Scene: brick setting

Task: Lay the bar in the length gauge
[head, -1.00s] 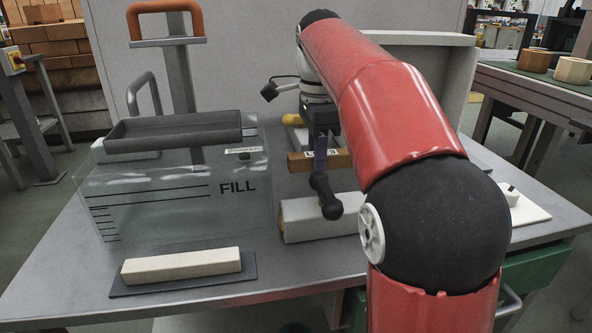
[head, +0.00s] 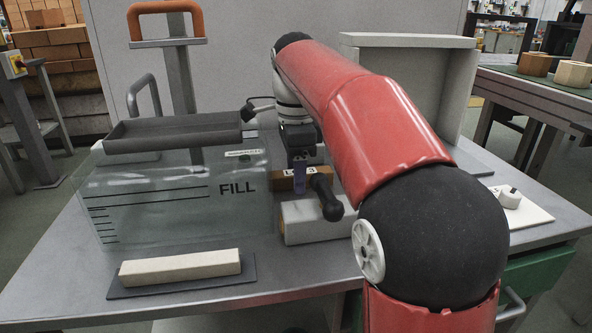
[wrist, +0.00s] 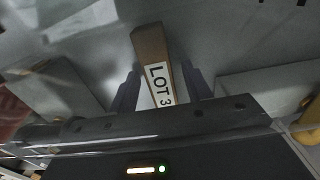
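My gripper (head: 299,176) is shut on a brown bar (head: 280,181) with a white label, held up behind the pale block at the table's middle. In the wrist view the bar (wrist: 149,42) runs between my two fingers (wrist: 162,88), and its label reads "LOT 3". No part in view is marked as the length gauge. The pale grey block (head: 308,230) in front of my gripper may belong to it, but I cannot tell. A dark lever with a rounded knob (head: 328,200) shows just above this block. My arm hides much of the area behind and right.
A clear tank marked "FILL" (head: 170,205) with a dark tray (head: 172,133) on top stands at left. A cream bar (head: 180,267) lies on a dark plate at the front. A white plate with a knob (head: 509,197) lies at right. A grey panel (head: 410,90) stands behind my arm.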

